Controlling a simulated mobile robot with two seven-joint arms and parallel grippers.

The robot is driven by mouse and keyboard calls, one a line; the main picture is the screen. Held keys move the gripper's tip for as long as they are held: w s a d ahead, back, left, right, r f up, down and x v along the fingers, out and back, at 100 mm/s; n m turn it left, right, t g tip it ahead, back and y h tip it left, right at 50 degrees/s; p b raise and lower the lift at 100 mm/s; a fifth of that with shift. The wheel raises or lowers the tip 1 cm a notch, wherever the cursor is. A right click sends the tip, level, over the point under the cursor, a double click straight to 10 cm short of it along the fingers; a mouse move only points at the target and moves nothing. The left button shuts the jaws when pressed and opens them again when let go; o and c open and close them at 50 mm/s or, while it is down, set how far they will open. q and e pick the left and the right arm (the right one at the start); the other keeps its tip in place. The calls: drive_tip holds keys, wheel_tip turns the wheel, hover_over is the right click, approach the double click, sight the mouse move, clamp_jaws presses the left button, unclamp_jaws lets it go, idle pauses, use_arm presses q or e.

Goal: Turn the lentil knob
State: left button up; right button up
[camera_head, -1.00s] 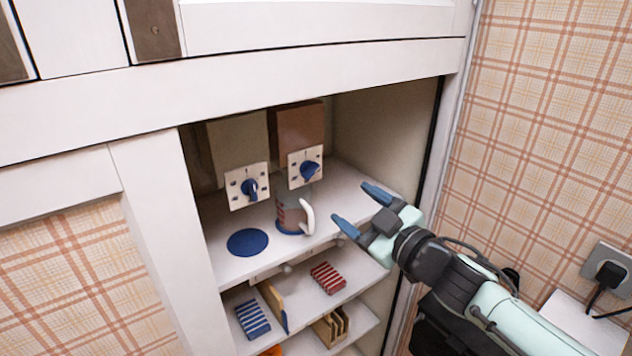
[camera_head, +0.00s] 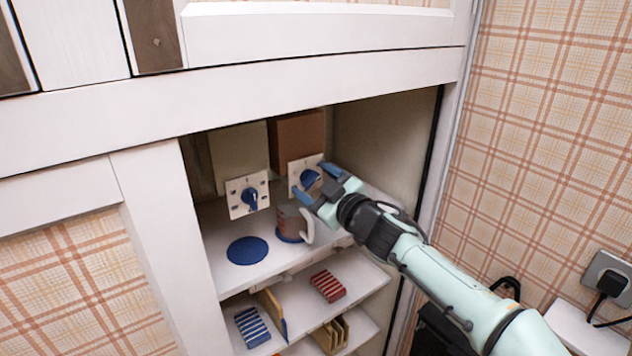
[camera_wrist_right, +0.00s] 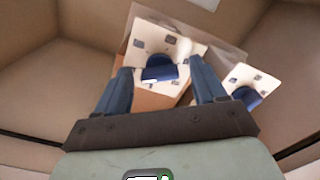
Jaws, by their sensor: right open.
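Two dispensers stand at the back of the cupboard shelf, each with a cream plate and a blue knob. The right one has a red-brown container (camera_head: 297,138) and its knob (camera_head: 309,179); the left one has a pale container (camera_head: 239,150) and its knob (camera_head: 250,198). No label reads as lentil; the red-brown fill may be lentils. My right gripper (camera_head: 311,176) is open, its blue fingertips at the right knob. In the right wrist view this knob (camera_wrist_right: 160,68) shows between the two fingers; contact cannot be told. My left gripper is out of view.
A mug with a white handle (camera_head: 307,226) stands below the right dispenser, close under my gripper. A blue disc (camera_head: 247,250) lies to its left. Lower shelves hold a red striped block (camera_head: 328,286) and a blue striped block (camera_head: 252,327). The cupboard's side wall is to the right.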

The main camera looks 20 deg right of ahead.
drive_tip(key=c, duration=1.1)
drive_tip(key=shift+o, duration=0.2)
drive_tip(key=shift+n, duration=0.3)
drive_tip(key=n, duration=1)
drive_tip(key=shift+n, duration=0.4)
